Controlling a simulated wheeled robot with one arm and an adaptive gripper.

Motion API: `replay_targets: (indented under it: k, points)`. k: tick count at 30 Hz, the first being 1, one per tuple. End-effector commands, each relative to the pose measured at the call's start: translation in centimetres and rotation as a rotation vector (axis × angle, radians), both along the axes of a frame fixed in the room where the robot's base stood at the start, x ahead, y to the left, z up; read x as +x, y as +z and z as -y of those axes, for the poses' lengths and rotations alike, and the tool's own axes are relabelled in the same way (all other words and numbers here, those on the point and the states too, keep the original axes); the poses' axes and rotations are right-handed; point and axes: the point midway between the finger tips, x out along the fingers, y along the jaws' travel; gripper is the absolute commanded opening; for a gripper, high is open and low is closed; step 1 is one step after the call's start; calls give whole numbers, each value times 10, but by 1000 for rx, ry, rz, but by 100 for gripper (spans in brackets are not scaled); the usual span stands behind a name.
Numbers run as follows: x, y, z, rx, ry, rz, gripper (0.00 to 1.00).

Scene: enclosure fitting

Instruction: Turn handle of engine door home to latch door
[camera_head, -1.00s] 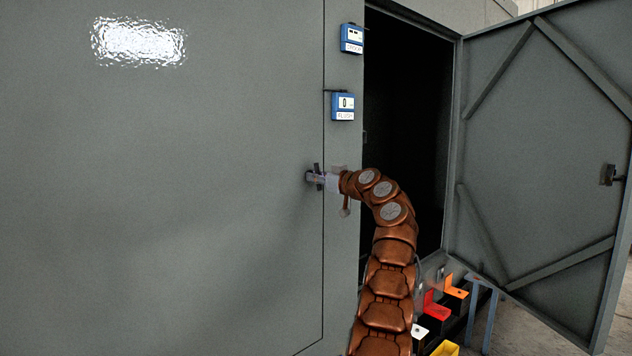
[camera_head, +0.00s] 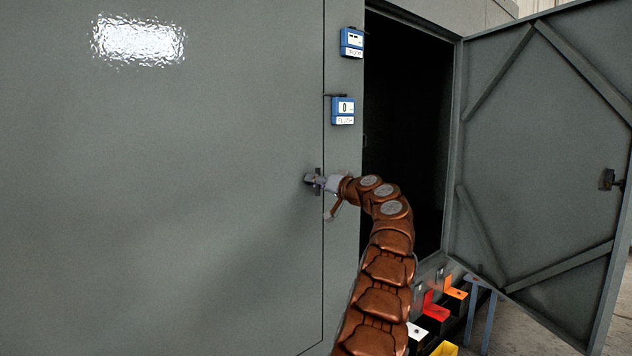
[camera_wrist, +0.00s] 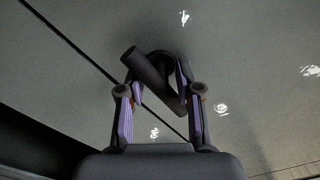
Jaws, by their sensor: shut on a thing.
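The large grey engine door (camera_head: 180,220) fills the left of the head view, its edge seam close to the frame beside it. Its handle (camera_head: 318,174) is a small dark bar near that edge. In the wrist view the handle (camera_wrist: 151,75) is a dark bar on a round hub, slanted relative to my gripper. My gripper (camera_wrist: 160,86) is shut on the handle, with one finger on each side of the bar. In the head view my gripper (camera_head: 322,182) reaches the handle from the right and hides part of it.
Two blue gauges (camera_head: 343,110) hang on the frame above the handle. To the right is a dark opening (camera_head: 405,130) with another grey door (camera_head: 540,160) swung wide open. Coloured brackets (camera_head: 436,308) and a blue stand (camera_head: 488,320) sit low at the right.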

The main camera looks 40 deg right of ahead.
Motion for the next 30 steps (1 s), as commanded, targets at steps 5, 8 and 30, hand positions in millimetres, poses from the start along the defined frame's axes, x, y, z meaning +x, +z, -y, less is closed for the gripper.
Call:
replay_targets:
  k: [5, 8, 30]
  points:
    - [0, -1, 0, 27, 1, 0, 0]
    - [0, -1, 0, 30, 1, 0, 0]
    - [0, 0, 0, 26, 0, 1, 58]
